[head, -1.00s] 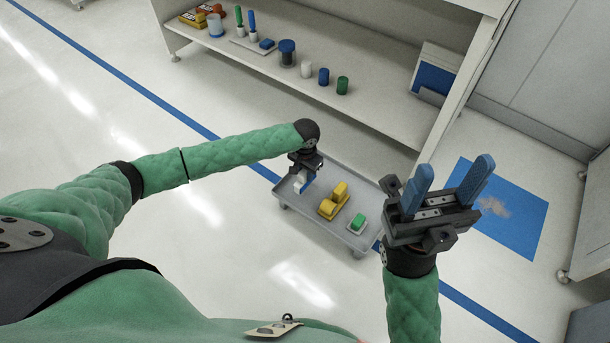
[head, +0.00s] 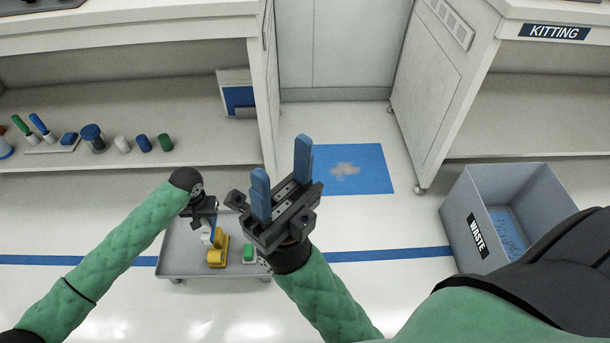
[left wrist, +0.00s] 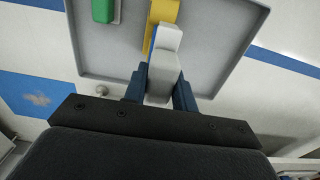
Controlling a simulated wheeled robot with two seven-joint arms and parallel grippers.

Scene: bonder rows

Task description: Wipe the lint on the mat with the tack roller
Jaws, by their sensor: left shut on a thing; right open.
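My left gripper (head: 210,232) is shut on a white block-like tool (left wrist: 163,65), over the grey cart (head: 185,262). The tool shows between the blue fingers in the left wrist view. I cannot tell if it is the tack roller, or if it touches the cart. A yellow piece (head: 217,258) and a green-and-white piece (head: 249,252) are on the cart beside it. The blue mat (head: 370,172) lies on the floor beyond, with a grey-beige lint patch (head: 345,170) near its middle. My right gripper (head: 281,180) is open and empty, raised, hiding the mat's left part.
A grey waste bin (head: 480,222) stands at the right. A shelf (head: 195,152) with several small items runs at the left. A cabinet (head: 440,85) stands right of the mat. Clear floor lies between cart, mat and bin.

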